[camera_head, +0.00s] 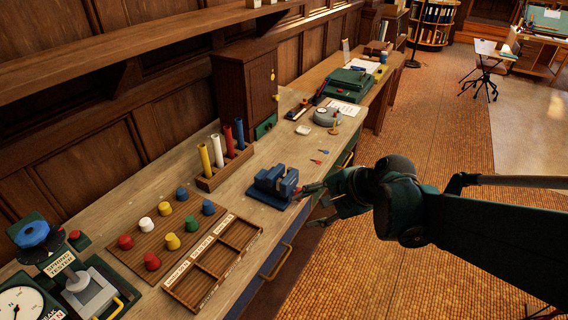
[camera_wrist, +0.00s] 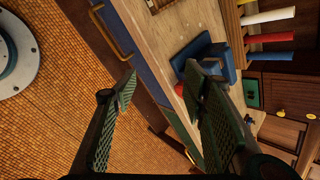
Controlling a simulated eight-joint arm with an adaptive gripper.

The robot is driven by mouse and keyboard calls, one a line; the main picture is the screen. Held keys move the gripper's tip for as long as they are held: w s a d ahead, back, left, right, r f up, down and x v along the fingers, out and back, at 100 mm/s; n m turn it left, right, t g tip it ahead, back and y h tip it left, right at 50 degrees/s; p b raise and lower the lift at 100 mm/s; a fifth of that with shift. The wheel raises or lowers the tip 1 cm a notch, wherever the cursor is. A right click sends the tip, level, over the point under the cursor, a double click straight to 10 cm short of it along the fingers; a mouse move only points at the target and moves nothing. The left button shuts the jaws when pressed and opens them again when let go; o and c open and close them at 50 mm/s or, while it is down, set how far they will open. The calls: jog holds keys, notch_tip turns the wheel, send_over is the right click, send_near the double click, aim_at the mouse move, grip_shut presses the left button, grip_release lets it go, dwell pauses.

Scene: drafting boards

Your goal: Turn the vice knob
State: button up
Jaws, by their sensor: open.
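The blue vice (camera_head: 275,184) stands on its base near the front edge of the wooden bench. It also shows in the wrist view (camera_wrist: 216,62), partly covered by one finger. My gripper (camera_head: 309,206) is just right of the vice, at the bench's front edge. Its two fingers are spread apart with nothing between them, as the wrist view shows (camera_wrist: 160,85). One finger is close to the vice's front end; I cannot tell whether it touches.
A rack (camera_head: 226,168) with coloured cylinders stands behind the vice. A pegboard (camera_head: 155,242) with coloured knobs and a sectioned tray (camera_head: 212,262) lie left. A drawer handle (camera_head: 276,263) juts out below. Two small keys or drivers lie right of the vice. The floor side is clear.

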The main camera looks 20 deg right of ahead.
jog(key=w+d+f+m+t+y, duration=0.2)
jog(key=w+d+m+y, duration=0.3)
jog(key=m, duration=0.7)
jog(key=shift+w+d+f+m+t, duration=0.3)
jog(key=shift+w+d+t, duration=0.15)
jog(key=shift+d, duration=0.75)
jog(key=shift+a, duration=0.1)
jog(key=b+x, duration=0.2)
jog(key=x, duration=0.5)
jog(key=shift+w+a, duration=0.2)
jog(key=shift+a, duration=0.05)
jog(key=shift+f, duration=0.1)
jog(key=c, duration=0.9)
